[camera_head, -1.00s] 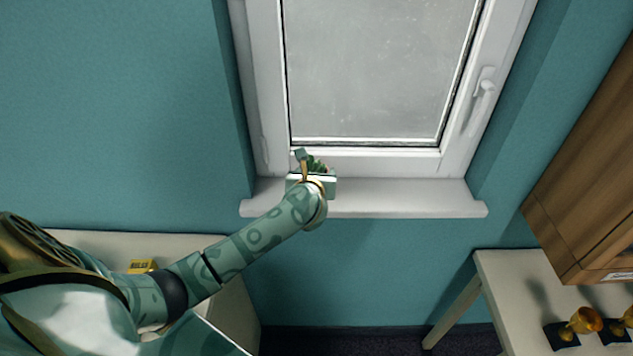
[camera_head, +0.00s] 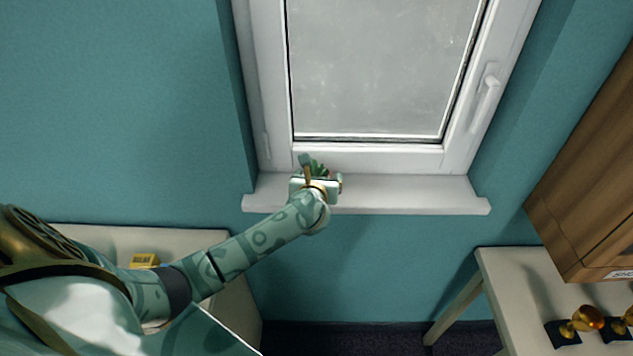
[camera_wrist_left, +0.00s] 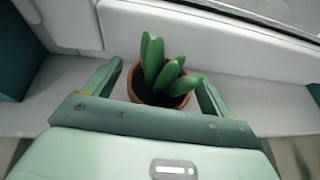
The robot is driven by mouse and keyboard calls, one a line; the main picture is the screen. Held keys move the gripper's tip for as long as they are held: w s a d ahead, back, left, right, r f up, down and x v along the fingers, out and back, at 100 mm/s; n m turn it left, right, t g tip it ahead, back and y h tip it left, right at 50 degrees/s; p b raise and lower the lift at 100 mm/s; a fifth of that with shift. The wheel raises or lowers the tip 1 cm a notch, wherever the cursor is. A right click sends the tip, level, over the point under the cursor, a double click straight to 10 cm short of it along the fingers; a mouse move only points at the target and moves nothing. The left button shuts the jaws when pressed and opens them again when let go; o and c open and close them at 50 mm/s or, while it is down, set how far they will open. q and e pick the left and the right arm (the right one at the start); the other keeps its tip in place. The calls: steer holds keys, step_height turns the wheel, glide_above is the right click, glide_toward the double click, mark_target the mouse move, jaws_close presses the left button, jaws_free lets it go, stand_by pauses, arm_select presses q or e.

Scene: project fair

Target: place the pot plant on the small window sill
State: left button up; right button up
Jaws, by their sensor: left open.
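The pot plant, with thick green leaves in a brown pot (camera_wrist_left: 158,100), stands on the white window sill (camera_head: 420,195). In the head view only its leaves (camera_head: 319,168) show above my left gripper (camera_head: 320,175). In the left wrist view the left gripper (camera_wrist_left: 158,85) is open, with one finger on each side of the pot. A gap shows beside the pot on the left; on the right the finger is close to it, and I cannot tell if they touch. The sill also shows in the wrist view (camera_wrist_left: 45,95). My right gripper is not in view.
The closed window (camera_head: 380,70) rises behind the sill. The sill is bare to the right of the plant. A white table (camera_head: 100,240) with a yellow box (camera_head: 145,261) is at left. Another table (camera_head: 510,275) with gold trophies (camera_head: 587,318) and a wooden cabinet (camera_head: 590,190) are at right.

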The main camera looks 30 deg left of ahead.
arm_select(q)
steer(key=p+v, duration=0.1)
steer(key=v, duration=1.1)
